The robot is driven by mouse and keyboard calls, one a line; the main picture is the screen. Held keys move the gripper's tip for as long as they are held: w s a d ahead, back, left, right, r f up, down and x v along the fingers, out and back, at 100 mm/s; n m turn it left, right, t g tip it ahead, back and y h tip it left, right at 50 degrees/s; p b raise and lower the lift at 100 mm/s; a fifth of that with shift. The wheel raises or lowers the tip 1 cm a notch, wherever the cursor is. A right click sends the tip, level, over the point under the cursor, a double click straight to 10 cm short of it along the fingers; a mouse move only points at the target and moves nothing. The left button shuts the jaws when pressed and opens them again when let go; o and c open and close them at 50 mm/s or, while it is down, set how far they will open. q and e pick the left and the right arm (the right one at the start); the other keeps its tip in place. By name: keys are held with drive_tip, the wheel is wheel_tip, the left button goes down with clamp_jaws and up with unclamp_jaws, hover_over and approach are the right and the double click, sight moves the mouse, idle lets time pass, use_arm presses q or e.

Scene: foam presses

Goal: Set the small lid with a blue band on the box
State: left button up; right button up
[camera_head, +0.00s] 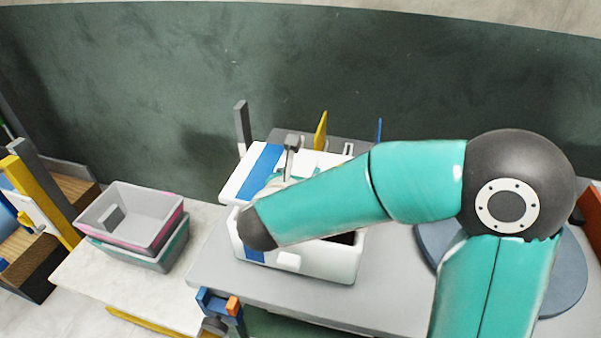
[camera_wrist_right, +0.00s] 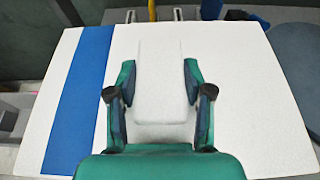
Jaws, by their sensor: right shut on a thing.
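The small lid (camera_head: 241,183) is a flat white plate with a blue band across its left part. In the right wrist view the lid (camera_wrist_right: 240,100) fills most of the picture. My right gripper (camera_wrist_right: 161,88) is shut on the white raised grip in the lid's middle. In the head view my right gripper (camera_head: 283,177) is mostly hidden by my own arm. The white box (camera_head: 325,264), with a blue band on its front, stands on the table. The lid appears above and behind the box's front edge; a dark opening shows at the right. The exact gap is hidden. My left gripper is out of view.
The grey table (camera_head: 215,263) carries the box. A grey post (camera_head: 242,128) and a yellow upright plate (camera_head: 321,130) stand behind the lid. A round blue-grey disc (camera_head: 562,292) lies at the right. Stacked grey bins (camera_head: 136,208) stand on the left table.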

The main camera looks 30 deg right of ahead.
drive_tip(key=shift+f+b, duration=2.55)
drive_tip(key=shift+f, duration=0.5)
drive_tip(key=o, duration=1.1)
drive_tip(key=v, duration=1.2)
